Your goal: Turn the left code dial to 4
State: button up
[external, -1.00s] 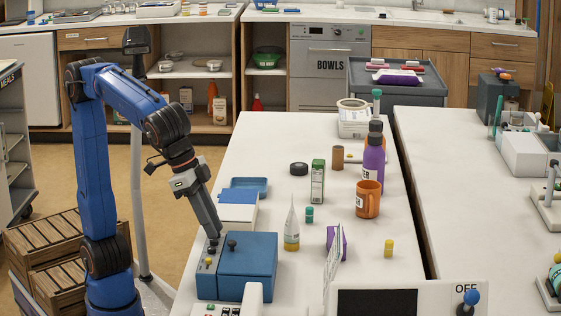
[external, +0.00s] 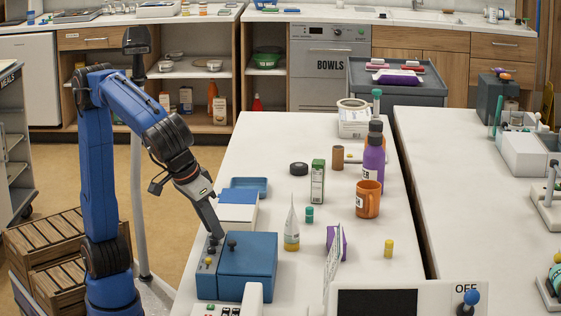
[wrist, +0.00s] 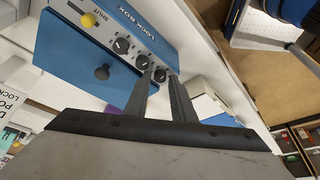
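The blue lock box (external: 248,268) stands at the near left of the white table. Its panel carries a yellow knob (wrist: 88,20) marked SHUT and a row of dark dials. The left code dial (wrist: 160,75) is at the end of the row farthest from the yellow knob. The middle dial (wrist: 142,62) and the right dial (wrist: 121,45) are uncovered. My gripper (wrist: 161,78) points down at the panel, with one finger on each side of the left dial, close against it. It also shows in the external view (external: 217,236). The left dial's pointer and numbers are too small to read.
A dark round knob (wrist: 102,72) stands up from the box lid. A white box with a blue top (external: 237,205) and a blue tray (external: 250,186) lie just behind. A clear pouch (external: 291,232) stands to the right.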

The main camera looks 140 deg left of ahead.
jog(key=shift+w+d+r+n, duration=0.1)
jog(key=shift+d+r+n, duration=0.05)
jog(key=shift+r+n, duration=0.2)
jog(key=w+v, duration=0.1)
jog(key=v, duration=1.6)
jog(key=s+a+f+m+t+h, duration=0.1)
jog(key=s+a+f+m+h, duration=0.1)
jog(key=s+f+m, duration=0.5)
jog(key=s+a+f+m+t+h, duration=0.2)
jog(key=s+f+m, duration=0.6)
jog(key=s+f, duration=1)
jog(key=shift+s+f, duration=0.4)
jog(key=shift+s, duration=2.3)
jog(key=shift+o, duration=0.7)
jog(key=shift+o, duration=0.8)
jog(key=shift+w+r, duration=0.15)
jog(key=w+a+r, duration=0.2)
jog(key=w+r, duration=2)
jog(key=r, duration=0.3)
jog(key=shift+t, duration=0.4)
jog(key=x, duration=1.1)
jog(key=a+x, duration=0.1)
jog(key=x, duration=0.5)
jog(key=shift+w+f, duration=0.15)
jog(key=shift+w, duration=0.05)
